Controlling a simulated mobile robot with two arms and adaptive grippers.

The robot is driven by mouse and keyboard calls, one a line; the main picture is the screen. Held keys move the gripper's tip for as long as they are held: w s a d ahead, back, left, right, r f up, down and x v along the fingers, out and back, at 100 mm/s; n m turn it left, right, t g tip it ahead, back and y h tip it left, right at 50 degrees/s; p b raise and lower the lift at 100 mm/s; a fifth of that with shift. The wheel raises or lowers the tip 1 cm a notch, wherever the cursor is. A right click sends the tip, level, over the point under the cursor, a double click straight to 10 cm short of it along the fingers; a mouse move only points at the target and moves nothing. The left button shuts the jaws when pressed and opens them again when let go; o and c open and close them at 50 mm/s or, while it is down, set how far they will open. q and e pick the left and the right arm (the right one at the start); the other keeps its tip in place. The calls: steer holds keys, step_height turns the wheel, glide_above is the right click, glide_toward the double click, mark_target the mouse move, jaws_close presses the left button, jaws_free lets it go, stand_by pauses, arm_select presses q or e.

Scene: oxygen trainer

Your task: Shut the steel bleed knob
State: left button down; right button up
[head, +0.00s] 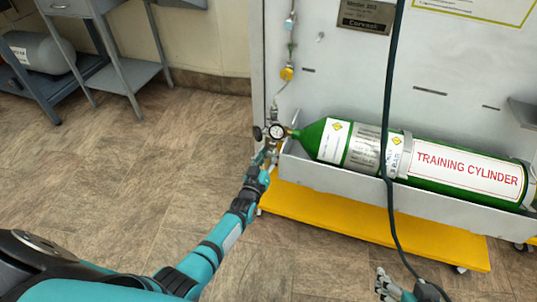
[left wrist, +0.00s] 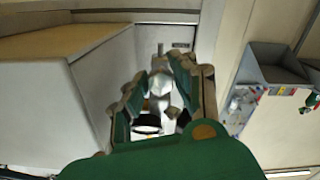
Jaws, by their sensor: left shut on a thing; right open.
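The green training cylinder (head: 465,171) lies in a white trough on the trainer, its neck to the left. A round gauge (head: 277,131) and a dark knob (head: 257,133) sit at its valve end. My left gripper (head: 266,154) is just below the gauge, shut on a small silvery part that I take for the steel bleed knob. In the left wrist view this bright metal knob (left wrist: 161,84) shows between the fingers (left wrist: 158,92); its turn position cannot be told. My right gripper (head: 385,285) is open and empty at the bottom, away from the cylinder.
A dark hose (head: 388,120) hangs down across the cylinder toward my right gripper. A yellow base (head: 350,221) on castors juts out under the trough. A grey table (head: 135,75) and a cart with a grey tank (head: 38,55) stand at the left. The floor between is clear.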

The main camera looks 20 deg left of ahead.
arm_select(q)
steer(key=shift+s+f+m, duration=0.1)
steer(key=shift+f+m, duration=0.05)
steer(key=shift+m, duration=0.25)
arm_select(e)
steer(key=shift+s+d+f, duration=0.1)
steer(key=shift+s+f, duration=0.1)
steer(key=shift+s, duration=0.15)
arm_select(q)
steer(key=c, duration=1.1)
jaws_free()
steer(key=shift+o, duration=0.2)
steer(key=s, duration=1.2)
steer(key=shift+d, duration=0.3)
steer(key=shift+d, duration=0.1)
